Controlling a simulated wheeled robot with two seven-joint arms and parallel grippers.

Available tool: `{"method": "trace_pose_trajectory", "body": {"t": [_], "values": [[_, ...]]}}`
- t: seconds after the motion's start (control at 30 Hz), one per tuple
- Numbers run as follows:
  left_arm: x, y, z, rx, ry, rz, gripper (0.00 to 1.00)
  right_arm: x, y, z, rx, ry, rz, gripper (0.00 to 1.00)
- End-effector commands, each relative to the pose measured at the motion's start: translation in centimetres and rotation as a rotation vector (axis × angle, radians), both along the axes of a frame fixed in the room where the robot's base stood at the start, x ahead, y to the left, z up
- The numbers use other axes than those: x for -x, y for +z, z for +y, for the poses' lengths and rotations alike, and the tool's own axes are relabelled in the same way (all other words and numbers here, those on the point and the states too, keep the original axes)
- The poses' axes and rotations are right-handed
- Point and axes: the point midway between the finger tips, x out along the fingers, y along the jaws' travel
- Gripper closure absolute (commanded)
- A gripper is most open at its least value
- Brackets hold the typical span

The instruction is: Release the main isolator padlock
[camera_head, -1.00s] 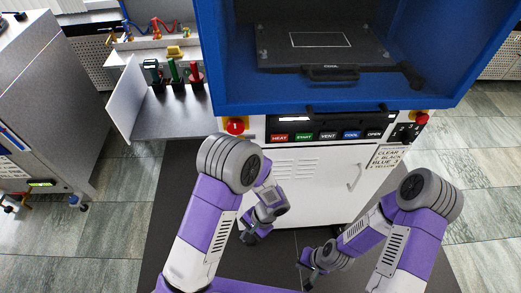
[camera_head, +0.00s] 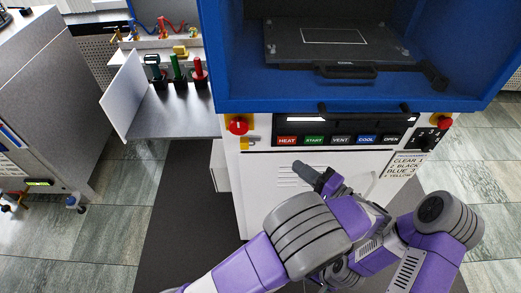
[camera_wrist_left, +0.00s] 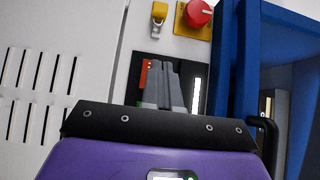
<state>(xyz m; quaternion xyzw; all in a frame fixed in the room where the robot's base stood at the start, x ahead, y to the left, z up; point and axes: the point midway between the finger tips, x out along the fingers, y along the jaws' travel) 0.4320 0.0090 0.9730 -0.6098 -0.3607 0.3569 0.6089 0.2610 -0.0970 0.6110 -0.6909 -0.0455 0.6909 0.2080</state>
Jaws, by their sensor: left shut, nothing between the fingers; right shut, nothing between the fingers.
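A small yellow piece, apparently the padlock (camera_head: 250,142), hangs on the press front just below the red isolator knob (camera_head: 238,125) on its yellow plate. In the left wrist view the padlock (camera_wrist_left: 159,12) is at the top, beside the red knob (camera_wrist_left: 199,13). My left gripper (camera_head: 301,168) is shut and empty in front of the white press door, right of and below the padlock and apart from it. Its closed fingers (camera_wrist_left: 162,72) show in the left wrist view against the dark button panel. My right gripper (camera_head: 325,283) is low, shut, mostly hidden behind my left arm.
The button strip (camera_head: 340,140) with a dark handle above it crosses the press front. A second red knob (camera_head: 444,123) is at its right end. A grey side shelf (camera_head: 180,122) bears black, green and red upright items. The blue press housing (camera_head: 340,103) overhangs above.

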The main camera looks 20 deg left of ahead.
Motion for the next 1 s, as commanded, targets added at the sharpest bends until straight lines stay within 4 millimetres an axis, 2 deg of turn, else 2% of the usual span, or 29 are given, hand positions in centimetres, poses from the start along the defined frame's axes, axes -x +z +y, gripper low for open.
{"method": "trace_pose_trajectory", "body": {"t": [0.17, 0.33, 0.77, 1.0], "values": [[-0.1, -0.1, 0.1, 0.001, 0.001, 0.003, 1.0, 0.0, 0.0, 0.0, 0.0, 0.0, 0.0, 1.0], [-0.8, -0.2, 1.5, 0.002, 0.004, 0.003, 1.0, 0.0, -0.4, 0.0, 0.0, 0.0, 0.0, 1.0], [-5.0, -0.3, 9.3, 0.003, 0.006, 0.005, 1.0, 0.0, -2.1, 0.0, 0.0, 0.0, 0.0, 1.0], [-3.9, -0.2, 12.1, 0.002, 0.002, 0.005, 1.0, 0.0, -2.9, 0.0, 0.0, 0.0, 0.0, 1.0]]}}
